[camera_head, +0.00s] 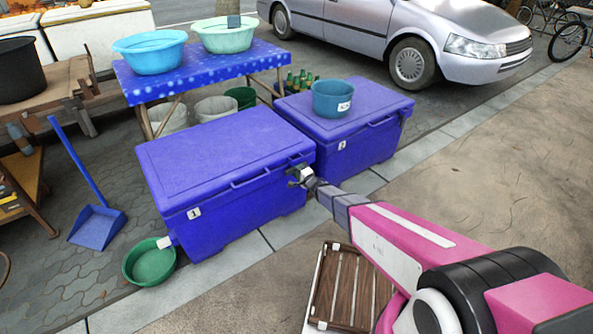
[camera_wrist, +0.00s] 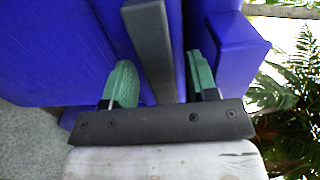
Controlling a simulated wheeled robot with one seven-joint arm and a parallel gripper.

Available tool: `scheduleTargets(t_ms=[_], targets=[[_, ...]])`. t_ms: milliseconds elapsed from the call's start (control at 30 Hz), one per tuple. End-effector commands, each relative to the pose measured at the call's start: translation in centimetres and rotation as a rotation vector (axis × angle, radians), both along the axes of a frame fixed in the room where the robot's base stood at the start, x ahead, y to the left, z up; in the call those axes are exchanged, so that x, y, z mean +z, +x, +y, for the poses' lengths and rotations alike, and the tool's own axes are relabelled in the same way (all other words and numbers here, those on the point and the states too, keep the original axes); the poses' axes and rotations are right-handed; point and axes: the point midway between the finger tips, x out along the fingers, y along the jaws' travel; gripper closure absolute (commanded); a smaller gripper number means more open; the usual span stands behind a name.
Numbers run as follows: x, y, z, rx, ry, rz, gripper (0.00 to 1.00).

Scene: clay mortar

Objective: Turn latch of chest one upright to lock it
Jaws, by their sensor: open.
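Chest one (camera_head: 230,190) is a blue cooler with a closed lid and a "1" label on its left end. My gripper (camera_head: 298,174) is at its right front corner, just below the lid edge. In the wrist view, my gripper (camera_wrist: 162,82) is open, with its two green finger pads spread apart. A dark grey bar, which looks like the latch (camera_wrist: 148,42), runs between the pads against the blue chest. Gaps show on both sides of it, so it is not clamped. In the head view the latch is hidden or too small to make out.
A second blue chest (camera_head: 357,139), labelled 2, stands close behind to the right with a blue basin (camera_head: 333,98) on it. A green bowl (camera_head: 150,262) and a blue dustpan (camera_head: 97,226) lie at left. A wooden slatted crate (camera_head: 348,290) sits below my arm.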

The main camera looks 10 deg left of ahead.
Motion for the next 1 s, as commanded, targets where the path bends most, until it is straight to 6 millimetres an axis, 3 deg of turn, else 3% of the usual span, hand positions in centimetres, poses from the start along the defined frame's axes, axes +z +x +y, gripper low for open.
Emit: scheduleTargets(t_ms=[300,333,467,1000], targets=[[0.04,0.33,0.43,0.0,0.0,0.0,0.47],[0.04,0.32,0.42,0.0,0.0,0.0,0.53],[0.04,0.31,0.41,0.0,0.0,0.0,0.96],[0.0,0.3,0.4,0.0,-0.079,-0.091,0.96]])
